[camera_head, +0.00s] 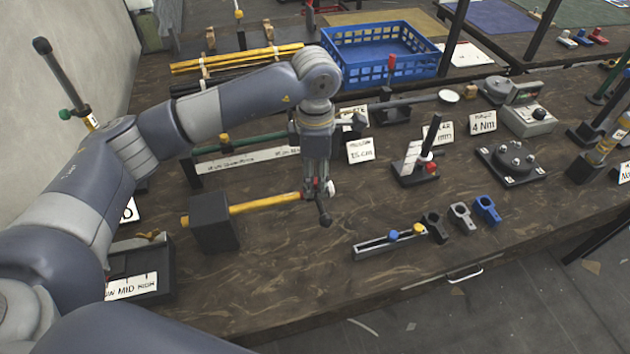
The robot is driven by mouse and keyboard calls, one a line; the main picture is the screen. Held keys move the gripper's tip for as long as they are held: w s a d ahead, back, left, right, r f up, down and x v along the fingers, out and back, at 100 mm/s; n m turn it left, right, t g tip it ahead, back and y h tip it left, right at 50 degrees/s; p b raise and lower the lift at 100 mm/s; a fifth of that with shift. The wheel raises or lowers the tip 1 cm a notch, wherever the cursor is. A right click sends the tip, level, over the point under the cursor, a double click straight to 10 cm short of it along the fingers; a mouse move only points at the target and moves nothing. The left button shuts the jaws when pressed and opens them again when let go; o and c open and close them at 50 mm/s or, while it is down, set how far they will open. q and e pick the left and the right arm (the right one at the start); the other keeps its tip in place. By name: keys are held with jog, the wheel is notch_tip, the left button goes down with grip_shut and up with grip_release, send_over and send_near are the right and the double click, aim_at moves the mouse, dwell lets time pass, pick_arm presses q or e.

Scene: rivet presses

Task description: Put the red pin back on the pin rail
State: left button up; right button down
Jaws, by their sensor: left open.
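My left gripper (318,190) points down over the middle of the bench, at the right end of a yellow bar (265,203). Its jaws are open. A small red and white piece (330,188) shows right beside the fingers; it may be the red pin, but the gripper partly hides it and I cannot tell if it is touched. A low grey rail (375,247), which looks like the pin rail, lies to the right and nearer, with a blue-headed pin (394,235) and a yellow-headed pin (419,228) on it. My right gripper is not in view.
A black block (213,222) holds the yellow bar. Black, grey and blue clamps (486,209) stand right of the rail. A small press (415,165) with a red knob stands behind it. A blue crate (385,55) is at the back. The bench front is clear.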

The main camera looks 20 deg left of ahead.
pick_arm(q)
jog(key=c, duration=0.9)
jog(key=shift+r, duration=0.15)
